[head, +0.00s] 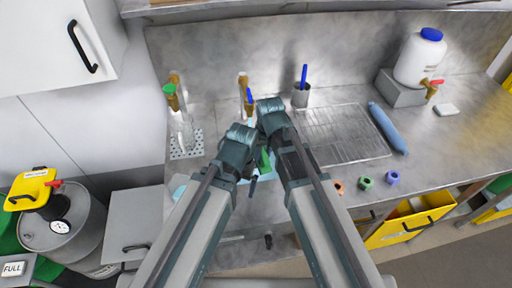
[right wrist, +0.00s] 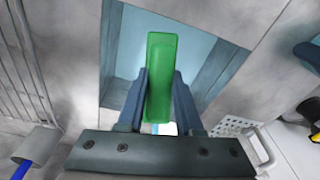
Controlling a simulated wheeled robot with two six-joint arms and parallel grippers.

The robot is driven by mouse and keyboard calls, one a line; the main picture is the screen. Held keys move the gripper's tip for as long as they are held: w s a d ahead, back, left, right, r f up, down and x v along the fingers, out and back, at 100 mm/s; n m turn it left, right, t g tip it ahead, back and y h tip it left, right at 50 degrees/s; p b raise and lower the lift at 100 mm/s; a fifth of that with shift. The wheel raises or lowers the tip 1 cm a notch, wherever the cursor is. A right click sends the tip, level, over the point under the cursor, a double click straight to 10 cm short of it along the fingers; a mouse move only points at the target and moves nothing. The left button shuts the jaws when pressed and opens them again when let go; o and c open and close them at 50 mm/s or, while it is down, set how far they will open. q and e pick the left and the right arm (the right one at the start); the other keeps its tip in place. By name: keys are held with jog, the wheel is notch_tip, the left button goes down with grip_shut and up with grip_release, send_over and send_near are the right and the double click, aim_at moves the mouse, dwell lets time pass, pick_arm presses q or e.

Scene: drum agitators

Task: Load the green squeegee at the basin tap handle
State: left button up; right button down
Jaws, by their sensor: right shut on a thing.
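The green squeegee (right wrist: 160,75) is between the two blue-grey fingers of my right gripper (right wrist: 158,95), which is shut on it. A small green part of it (head: 265,160) also shows in the head view, over the light blue basin (head: 262,176). The basin tap (head: 243,84) is brass with a blue handle (head: 249,96), just beyond my arms; the squeegee is apart from this handle. My left gripper (head: 252,183) is low over the basin's left side; its fingers are mostly hidden.
A green-handled tap (head: 170,92) stands left, with a clear bottle (head: 183,130) on a perforated tray (head: 186,150). A cup (head: 301,96) holds a blue stick. Right are a ribbed drainer (head: 340,135), a blue cylinder (head: 387,128) and small coloured rings (head: 366,183).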

aim_at(268, 165)
jog(key=shift+s+d, duration=0.3)
jog(key=shift+s, duration=0.35)
jog(key=shift+s+d, duration=0.3)
jog(key=shift+s, duration=0.3)
jog(key=shift+s+d, duration=0.3)
jog(key=shift+s, duration=0.35)
pick_arm(q)
notch_tip(268, 165, up, 4)
jog(key=p, duration=0.4)
pick_arm(e)
jog(key=s+d+r, duration=0.2)
jog(key=s+r, duration=0.2)
jog(key=shift+s, duration=0.2)
